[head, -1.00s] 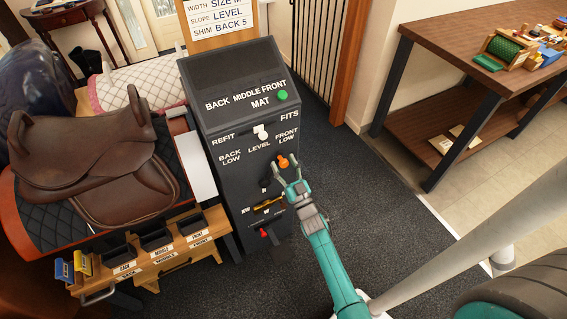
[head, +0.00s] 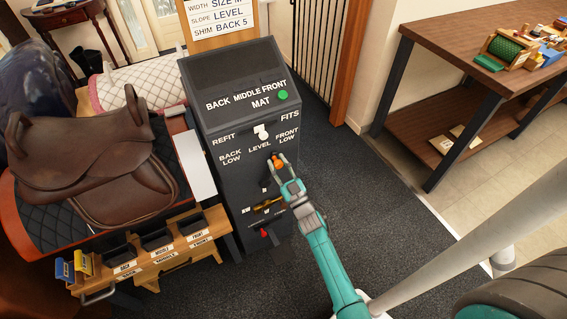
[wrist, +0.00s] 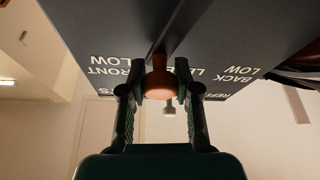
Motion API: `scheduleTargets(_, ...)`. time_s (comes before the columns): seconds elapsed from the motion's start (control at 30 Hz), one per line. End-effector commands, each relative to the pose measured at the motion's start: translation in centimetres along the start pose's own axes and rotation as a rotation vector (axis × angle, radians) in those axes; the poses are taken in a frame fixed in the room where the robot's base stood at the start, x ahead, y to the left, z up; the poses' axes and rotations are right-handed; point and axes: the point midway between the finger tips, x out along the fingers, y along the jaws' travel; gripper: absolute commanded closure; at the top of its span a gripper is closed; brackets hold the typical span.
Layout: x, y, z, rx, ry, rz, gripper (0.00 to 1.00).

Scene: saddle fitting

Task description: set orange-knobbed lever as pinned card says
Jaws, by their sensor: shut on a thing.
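The orange-knobbed lever (head: 278,162) is on the front of the dark grey cabinet (head: 235,185), under the words LEVEL and FRONT LOW. Its knob sits to the right of LEVEL, closer to below FRONT LOW. My gripper (head: 279,165) is shut on the knob. In the wrist view the orange knob (wrist: 159,82) lies between the two fingers, with FRONT LOW to its left and a partly hidden LEVEL to its right. The pinned card (head: 222,20) reads WIDTH SIZE M, SLOPE LEVEL and SHIM BACK 5; its top is cut off.
A white knob (head: 261,131) sits between REFIT and FITS, and a green button (head: 283,95) is above. A yellow pointer (head: 268,205) and red lever (head: 265,232) are lower down. A brown saddle (head: 90,165) stands left. Carpet right of the cabinet is clear.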

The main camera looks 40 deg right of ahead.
Motion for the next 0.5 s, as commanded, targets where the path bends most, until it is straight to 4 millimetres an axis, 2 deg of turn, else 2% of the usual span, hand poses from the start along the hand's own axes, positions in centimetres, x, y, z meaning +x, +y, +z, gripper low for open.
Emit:
scheduleTargets(0.1,0.3,-2.1,-0.8,-0.134,0.002,-0.060,1.00)
scheduleTargets(0.2,0.4,-3.2,-1.1,-0.211,0.003,-0.091,1.00)
scheduleTargets(0.5,0.5,-3.6,-1.1,-0.248,0.003,-0.104,1.00)
